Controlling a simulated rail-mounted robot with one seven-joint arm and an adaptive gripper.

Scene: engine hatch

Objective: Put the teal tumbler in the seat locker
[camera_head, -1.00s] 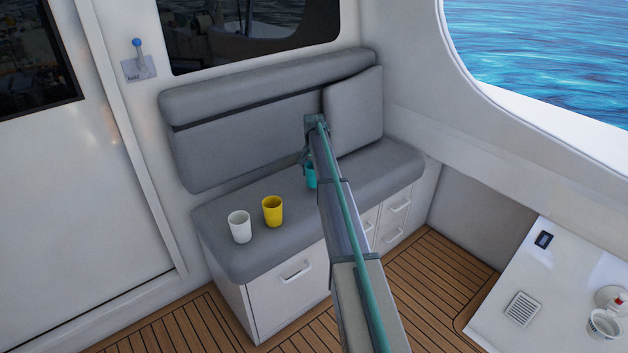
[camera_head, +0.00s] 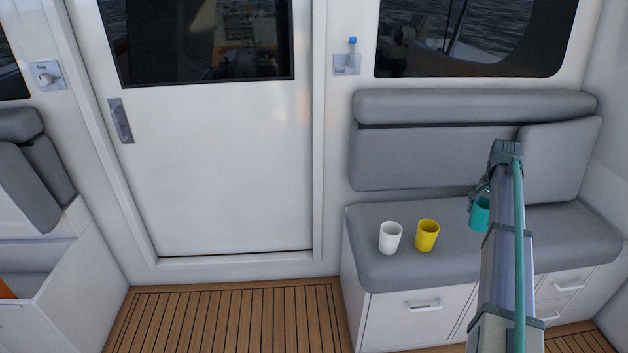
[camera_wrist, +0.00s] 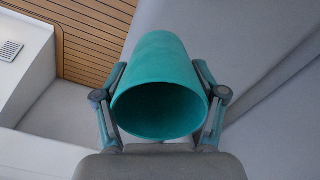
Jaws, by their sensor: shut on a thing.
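The teal tumbler (camera_head: 480,213) is at my gripper (camera_head: 479,192), over the right part of the grey bench seat. In the wrist view the tumbler (camera_wrist: 160,85) has its open mouth toward the camera, and my gripper (camera_wrist: 160,74) is shut on it with one finger on each side. I cannot tell whether its base touches the cushion. My arm hides part of the bench. At the left edge, a white open-topped locker (camera_head: 50,300) shows below a raised grey cushion (camera_head: 25,185); I see only part of it, with something orange (camera_head: 6,290) inside.
A white cup (camera_head: 390,237) and a yellow cup (camera_head: 427,235) stand on the bench seat (camera_head: 375,270), left of my gripper. Drawers (camera_head: 424,305) are in the bench front. A closed white door (camera_head: 215,170) and clear wooden floor (camera_head: 220,320) lie between bench and locker.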

